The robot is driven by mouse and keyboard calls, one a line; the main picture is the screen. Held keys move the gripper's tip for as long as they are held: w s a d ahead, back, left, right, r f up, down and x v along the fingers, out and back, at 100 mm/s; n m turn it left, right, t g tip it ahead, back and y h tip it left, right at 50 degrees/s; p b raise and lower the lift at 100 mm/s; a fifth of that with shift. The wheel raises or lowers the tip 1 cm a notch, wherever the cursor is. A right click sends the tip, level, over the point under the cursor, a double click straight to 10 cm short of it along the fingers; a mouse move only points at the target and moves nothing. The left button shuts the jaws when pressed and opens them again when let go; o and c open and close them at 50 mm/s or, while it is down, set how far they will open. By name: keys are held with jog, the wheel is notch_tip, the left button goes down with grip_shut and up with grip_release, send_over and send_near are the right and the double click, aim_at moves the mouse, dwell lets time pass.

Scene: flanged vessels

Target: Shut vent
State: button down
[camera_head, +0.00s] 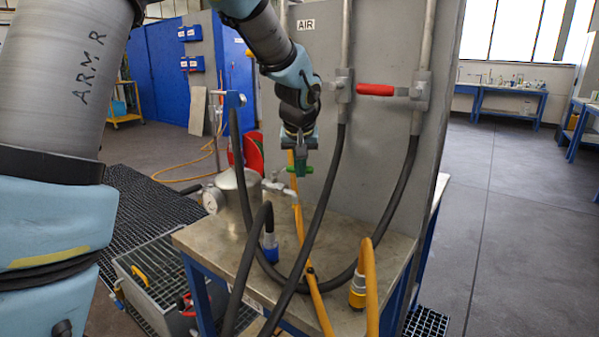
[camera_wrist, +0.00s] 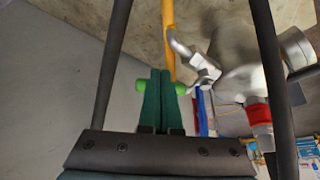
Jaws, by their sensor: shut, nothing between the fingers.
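A silver metal vessel (camera_head: 238,194) with a round gauge (camera_head: 211,200) stands on the metal bench. It also shows at the upper right of the wrist view (camera_wrist: 236,48), with a bent pipe and a small valve (camera_wrist: 206,76). A bright green handle (camera_wrist: 141,85) lies crosswise by that valve; its middle is hidden behind my fingers. A bit of it shows in the head view (camera_head: 308,170). My gripper (camera_wrist: 160,72) points at the handle with its dark green fingers together and empty. In the head view, my gripper (camera_head: 300,175) is above the bench. I cannot tell if the fingers touch the handle.
A red handle (camera_head: 375,90) is on the panel's pipework. Yellow hoses (camera_head: 370,280) rise at the front. A grey crate (camera_head: 150,262) stands at left. Open floor lies right.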

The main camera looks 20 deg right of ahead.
jog(key=shift+w+d+n+b, duration=0.2)
jog(key=shift+n+b, duration=0.2)
jog(key=shift+b, duration=0.15)
jog(key=w+d+n+y+b, duration=0.1)
jog(key=n, duration=0.1)
jog(key=w+d+n+y+b, duration=0.1)
jog(key=n, duration=0.1)
jog(key=shift+w+d+n+t+b, duration=0.1)
jog(key=shift+w+n+t+b, duration=0.1)
jog(key=shift+n+t+b, duration=0.15)
jog(key=shift+w+d+r+n+y+p, duration=0.1)
jog(key=shift+w+n+y+p, duration=0.5)
jog(key=shift+n, duration=0.4)
jog(key=shift+w+d+f+n+y+p, duration=0.1)
jog(key=shift+w+n+y+p, duration=0.3)
jog(key=shift+w+n, duration=0.5)
jog(key=shift+w+d+r+n+y+p, duration=0.1)
jog(key=shift+w+n+y+p, duration=0.45)
jog(key=shift+n, duration=0.6)
jog(key=shift+g, duration=0.45)
